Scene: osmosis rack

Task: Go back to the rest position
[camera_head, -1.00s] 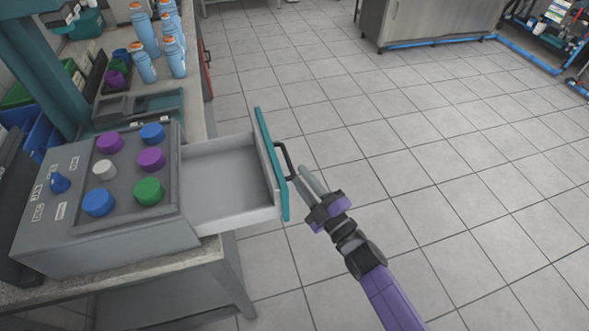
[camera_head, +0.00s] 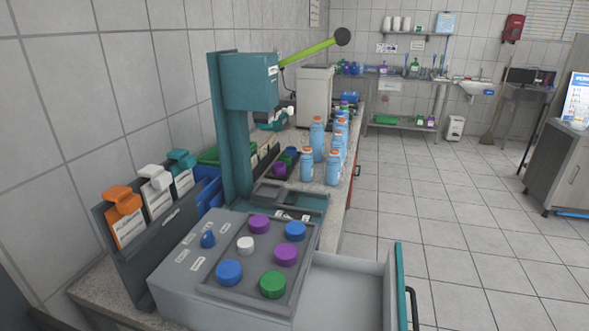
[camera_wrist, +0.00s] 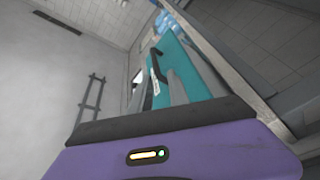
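The grey box (camera_head: 185,285) on the bench has its drawer (camera_head: 345,290) pulled out to the right. The drawer's teal front (camera_head: 400,285) and black handle (camera_head: 414,305) show at the bottom of the head view. My gripper is out of the head view. In the wrist view its purple body (camera_wrist: 185,155) fills the bottom, with grey finger-like strips (camera_wrist: 177,88) beyond it. The teal front (camera_wrist: 185,60) and black handle (camera_wrist: 156,68) lie ahead of the gripper there. Whether the fingers are apart or touch the handle is unclear.
Coloured knobs (camera_head: 272,284) sit on the box. Blue bottles (camera_head: 317,140) line the bench. Tiled floor (camera_head: 450,200) on the right is open, up to a grey cabinet (camera_head: 560,170).

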